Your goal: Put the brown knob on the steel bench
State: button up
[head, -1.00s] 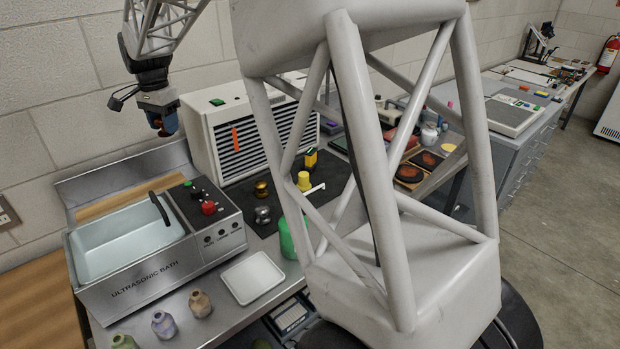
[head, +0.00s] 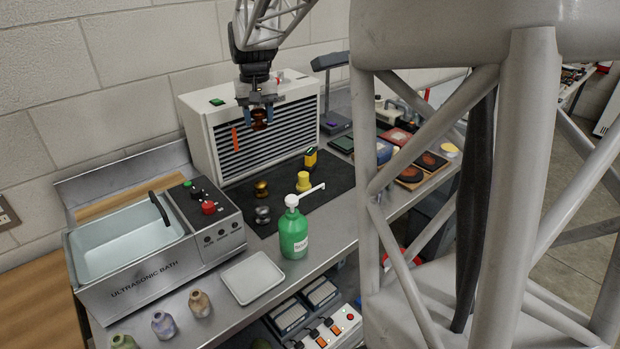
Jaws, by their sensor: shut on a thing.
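My gripper (head: 259,122) is at the upper middle of the head view, in front of the white slatted unit, with its fingers pointing down. It is shut on a brown knob (head: 259,116), which shows between the two blue-tipped fingers. The knob is held up in the air, above the black mat. The steel bench (head: 219,324) runs below, from the lower left toward the upper right, with bare metal showing along its front edge.
An ultrasonic bath (head: 150,270) stands at left, beside a white tray (head: 253,278). A green pump bottle (head: 293,235) stands at the front edge of the black mat (head: 275,200). A gold knob (head: 261,189), a steel knob (head: 263,214) and a yellow knob (head: 303,181) stand on the mat.

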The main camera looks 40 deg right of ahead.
jog(key=s+d+n, duration=0.8)
jog(key=s+d, duration=0.3)
jog(key=s, duration=0.4)
send_over(316, 219)
jog(key=s+d, duration=0.1)
jog(key=d, duration=0.3)
notch_tip(316, 219, down, 10)
jog(key=shift+f, duration=0.2)
jog(key=shift+a, duration=0.1)
notch_tip(316, 219, down, 14)
jog(key=shift+r, duration=0.1)
jog(key=shift+w+a, duration=0.2)
jog(key=shift+a, duration=0.7)
jog(key=shift+w+a, duration=0.2)
jog(key=shift+a, duration=0.9)
jog(key=shift+f, duration=0.6)
